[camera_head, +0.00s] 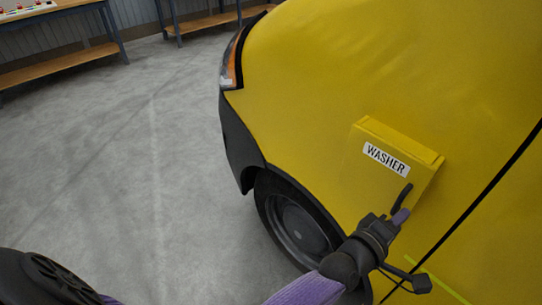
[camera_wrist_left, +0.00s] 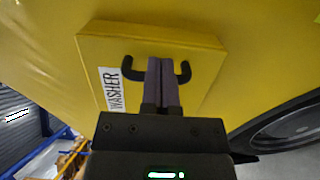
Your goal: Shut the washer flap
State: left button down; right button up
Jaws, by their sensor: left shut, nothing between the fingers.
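The washer flap (camera_head: 378,178) is a yellow panel on the side of a yellow vehicle, with a white WASHER label (camera_head: 386,159) and a black handle (camera_head: 402,196). It stands out from the bodywork; how far it is swung out is hard to tell. The flap (camera_wrist_left: 205,62) also shows in the left wrist view, with its handle (camera_wrist_left: 185,72) curving out on both sides of my fingers. My left gripper (camera_head: 400,216) has its purple fingers shut, empty, in front of the handle. I cannot tell whether they touch it. My right gripper is not in view.
The vehicle's front wheel (camera_head: 298,228) and bumper (camera_head: 236,145) are left of the flap. A dark door seam (camera_head: 480,199) runs to its right. Open grey floor (camera_head: 130,160) lies to the left, with workbenches (camera_head: 70,65) along the far wall.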

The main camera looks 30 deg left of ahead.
pick_arm(q)
jog(key=shift+w+d, duration=0.1)
jog(key=shift+d, duration=0.05)
dwell(0.6)
jog(key=p+v, duration=0.2)
jog(key=v, duration=0.8)
